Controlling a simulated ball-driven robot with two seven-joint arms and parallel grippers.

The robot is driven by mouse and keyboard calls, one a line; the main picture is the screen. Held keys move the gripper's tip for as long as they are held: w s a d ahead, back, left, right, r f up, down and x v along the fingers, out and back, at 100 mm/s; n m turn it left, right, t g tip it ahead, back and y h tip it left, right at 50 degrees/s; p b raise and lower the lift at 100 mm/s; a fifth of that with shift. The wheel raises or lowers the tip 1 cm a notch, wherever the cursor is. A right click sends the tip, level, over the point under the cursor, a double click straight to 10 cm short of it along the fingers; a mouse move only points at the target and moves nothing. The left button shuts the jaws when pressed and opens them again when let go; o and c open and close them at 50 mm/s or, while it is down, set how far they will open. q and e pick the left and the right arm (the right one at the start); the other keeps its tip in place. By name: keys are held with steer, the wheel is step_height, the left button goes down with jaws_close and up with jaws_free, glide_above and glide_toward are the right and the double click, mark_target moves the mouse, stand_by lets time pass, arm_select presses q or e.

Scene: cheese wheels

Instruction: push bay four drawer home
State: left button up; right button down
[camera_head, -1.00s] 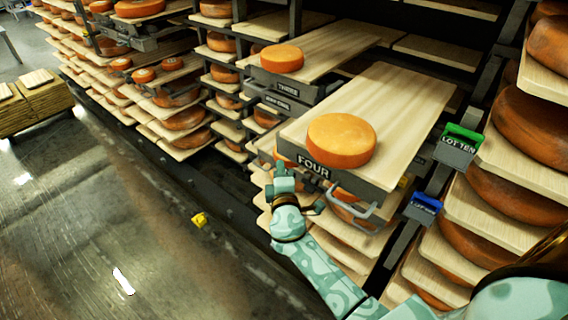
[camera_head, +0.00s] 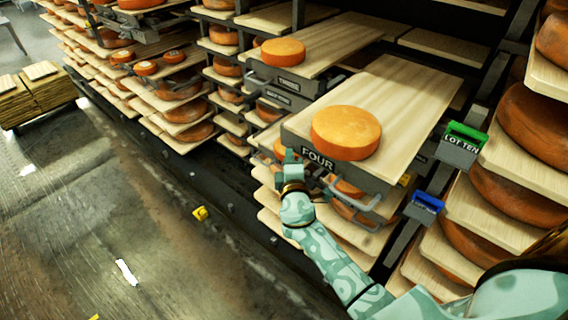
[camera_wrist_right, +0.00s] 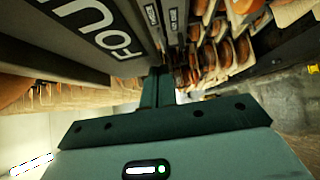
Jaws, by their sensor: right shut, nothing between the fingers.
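The bay four drawer stands out from the rack in the head view, its dark front (camera_head: 330,166) labelled FOUR. It carries a pale board (camera_head: 405,90) with an orange cheese wheel (camera_head: 345,133) near the front. A grey handle (camera_head: 353,200) hangs below the front. My right gripper (camera_head: 290,157) is shut and empty at the front's left end, beside the label. In the wrist view the shut fingers (camera_wrist_right: 157,88) point along the FOUR front (camera_wrist_right: 95,32); I cannot tell whether they touch it. My left gripper is out of view.
The drawer labelled THREE (camera_head: 287,80) also stands out, to the left, with a wheel (camera_head: 283,51). A green LOT TEN bin (camera_head: 462,142) and a blue bin (camera_head: 425,204) sit right of bay four. Open floor (camera_head: 110,220) lies to the left.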

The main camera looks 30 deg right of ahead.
arm_select(q)
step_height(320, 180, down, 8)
steer(key=b, duration=0.7)
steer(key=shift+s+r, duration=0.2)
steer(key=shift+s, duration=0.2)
arm_select(e)
steer(key=w+d, duration=0.4)
steer(key=d, duration=0.7)
steer(key=w+d, duration=0.5)
steer(key=d, duration=0.7)
steer(key=shift+w+d+r, duration=0.2)
steer(key=shift+w+d, duration=0.05)
steer(key=shift+d+r, duration=0.1)
